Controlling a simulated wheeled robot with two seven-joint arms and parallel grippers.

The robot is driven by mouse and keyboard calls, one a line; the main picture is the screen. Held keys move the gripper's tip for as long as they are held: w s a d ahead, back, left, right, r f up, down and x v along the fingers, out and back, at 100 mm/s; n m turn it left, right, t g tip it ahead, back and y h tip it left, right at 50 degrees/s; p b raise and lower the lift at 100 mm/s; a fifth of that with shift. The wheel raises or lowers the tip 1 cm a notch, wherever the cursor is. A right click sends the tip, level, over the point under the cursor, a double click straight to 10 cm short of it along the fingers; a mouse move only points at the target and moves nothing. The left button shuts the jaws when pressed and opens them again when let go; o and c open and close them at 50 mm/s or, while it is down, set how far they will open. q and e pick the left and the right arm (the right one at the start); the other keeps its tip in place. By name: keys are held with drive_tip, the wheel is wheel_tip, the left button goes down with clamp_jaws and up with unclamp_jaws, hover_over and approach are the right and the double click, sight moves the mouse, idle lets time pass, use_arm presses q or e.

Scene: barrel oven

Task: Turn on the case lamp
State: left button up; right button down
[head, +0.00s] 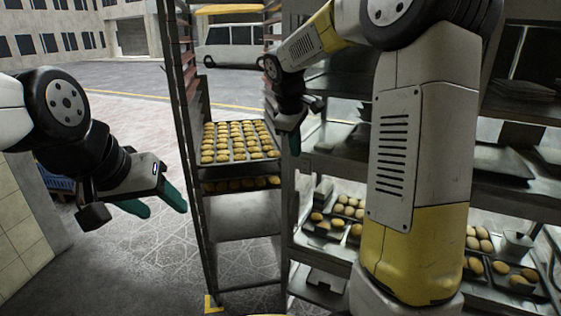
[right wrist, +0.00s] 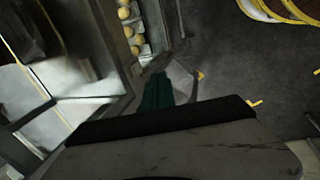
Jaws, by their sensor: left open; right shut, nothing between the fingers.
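The metal case (head: 508,190) with shelves of buns stands at the right in the head view, partly hidden by my right arm. I cannot make out a lamp or its switch; the lower shelves look brightly lit. My right gripper (head: 295,140) is shut and empty, in front of the case's left edge. In the right wrist view its green fingers (right wrist: 158,92) are together beside a lit metal surface, and I cannot tell whether they touch anything. My left gripper (head: 158,202) is open and empty at the left, far from the case.
A tall rack (head: 188,130) stands in the middle with trays of buns (head: 238,142). A tiled wall (head: 22,220) and a blue crate (head: 58,182) are at the left. A white van (head: 232,46) is parked behind. Paved floor lies free between my left gripper and the rack.

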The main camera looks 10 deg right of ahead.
sight(302, 166)
drive_tip(key=shift+w+a+f, duration=0.1)
drive_tip(key=shift+w+a, duration=0.1)
drive_tip(key=shift+w, duration=0.3)
drive_tip(key=x, duration=0.3)
drive_tip(key=w+d+x, duration=0.1)
drive_tip(key=x, duration=0.3)
drive_tip(key=w+r+x, duration=0.1)
drive_tip(key=x, duration=0.3)
drive_tip(key=shift+w+d+f, duration=0.1)
drive_tip(key=shift+d+f, duration=0.15)
drive_tip(key=shift+d, duration=0.05)
drive_tip(key=shift+w+d, duration=0.2)
drive_tip(key=shift+w, duration=0.15)
